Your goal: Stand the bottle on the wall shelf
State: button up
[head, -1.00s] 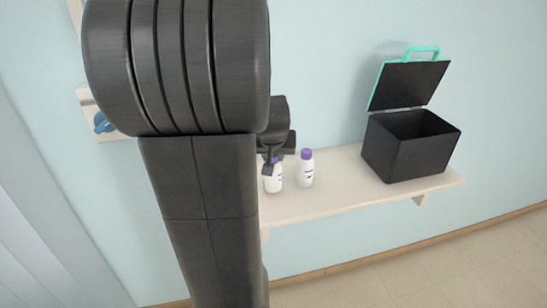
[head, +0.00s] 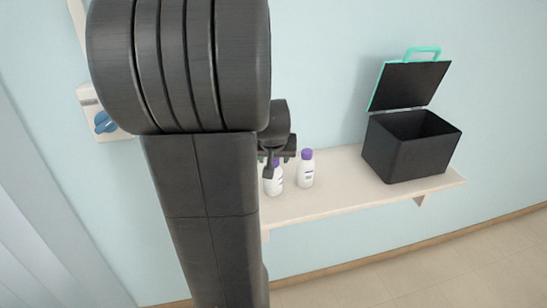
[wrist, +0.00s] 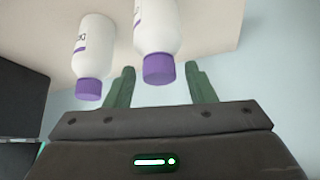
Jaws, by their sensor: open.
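Two white bottles with purple caps stand upright on the pale wall shelf (head: 340,206). The left bottle (head: 274,184) is partly hidden behind my gripper (head: 277,164) in the head view. The right bottle (head: 306,170) stands a little apart from it. In the wrist view, which looks upside down, my gripper (wrist: 161,70) is open, its two green fingers on either side of the left bottle's purple cap (wrist: 158,69). I see gaps between fingers and cap. The other bottle (wrist: 92,50) is outside the fingers.
A black box (head: 410,150) with its lid raised stands on the shelf's right part; the lid has a turquoise handle (head: 422,50). Shelf room shows between box and bottles. A blue knob on a pale wall plate (head: 104,122) is at left. My arm hides the shelf's left part.

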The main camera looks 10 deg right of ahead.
jog(key=v, duration=1.1)
jog(key=shift+s+r, duration=0.25)
jog(key=shift+r, duration=0.1)
jog(key=shift+c, duration=0.4)
